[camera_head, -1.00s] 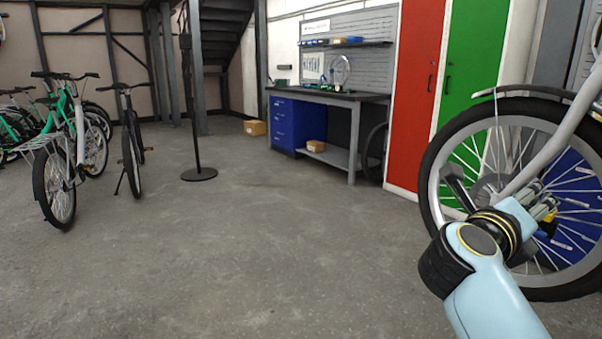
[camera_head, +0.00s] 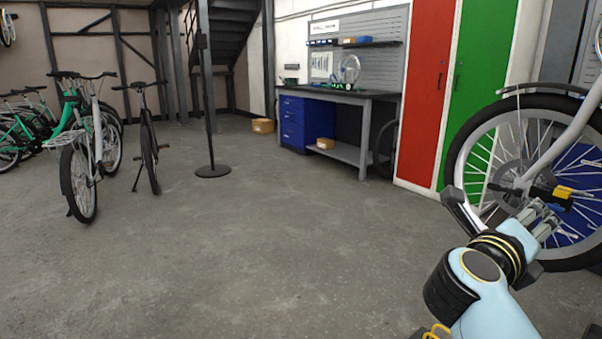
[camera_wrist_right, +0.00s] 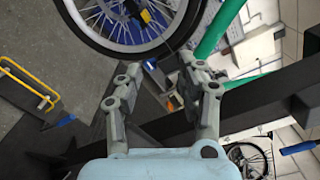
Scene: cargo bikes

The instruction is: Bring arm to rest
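My right gripper (camera_head: 500,208) is at the lower right of the head view, in front of a bike wheel. In the right wrist view its two fingers (camera_wrist_right: 160,75) are spread apart with nothing between them, so it is open and empty. My left gripper is in neither view.
The large bike wheel (camera_head: 470,150) stands behind my right gripper, with a black-and-yellow part (camera_head: 560,196) at its hub. A yellow handle-like frame (camera_wrist_right: 30,84) shows at left in the wrist view. Parked bikes (camera_head: 80,165), a post base (camera_head: 213,171) and a workbench (camera_head: 345,95) stand farther off. Middle floor is clear.

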